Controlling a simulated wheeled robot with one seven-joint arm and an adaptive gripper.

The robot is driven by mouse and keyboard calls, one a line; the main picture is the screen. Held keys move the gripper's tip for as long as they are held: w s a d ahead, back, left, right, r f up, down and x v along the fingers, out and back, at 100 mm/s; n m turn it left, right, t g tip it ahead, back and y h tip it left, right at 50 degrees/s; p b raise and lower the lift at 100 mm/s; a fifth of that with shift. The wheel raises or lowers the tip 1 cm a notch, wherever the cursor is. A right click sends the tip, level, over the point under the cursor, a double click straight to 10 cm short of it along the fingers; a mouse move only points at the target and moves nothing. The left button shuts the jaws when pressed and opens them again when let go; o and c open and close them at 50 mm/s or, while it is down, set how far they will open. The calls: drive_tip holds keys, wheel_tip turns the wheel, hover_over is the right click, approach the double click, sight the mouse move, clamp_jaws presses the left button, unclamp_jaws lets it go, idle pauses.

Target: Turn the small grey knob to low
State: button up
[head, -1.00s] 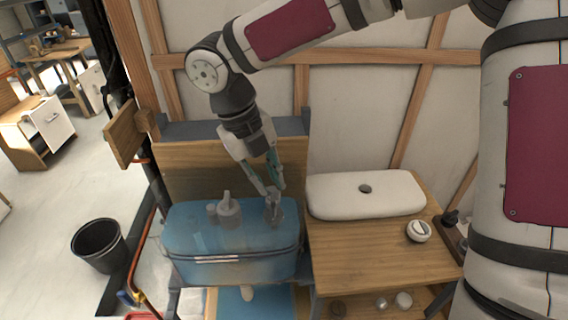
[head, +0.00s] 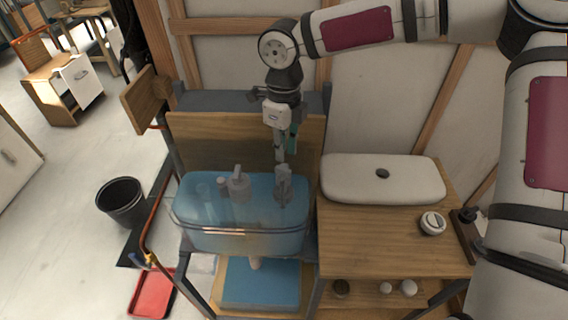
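A translucent blue tank (head: 240,240) stands left of the wooden counter. At its top are a pale grey bottle-shaped fitting (head: 239,185) and, to the right, a grey fitting (head: 283,184). I cannot tell whether a small grey knob is part of either, and no low mark is readable. My gripper (head: 280,158) points down directly above the right-hand grey fitting, at or very near its top. The fingers appear almost edge-on, so their opening and any contact are unclear.
A white lid (head: 345,184) with a dark button lies on the wooden counter (head: 365,250). A round white dial-like piece (head: 432,223) sits to its right. A wooden board (head: 200,150) stands behind the tank. A black bucket (head: 122,205) and red tray (head: 153,294) are on the floor.

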sight(283, 169)
drive_tip(key=shift+f+p, duration=0.45)
drive_tip(key=shift+f, duration=2.6)
clamp_jaws()
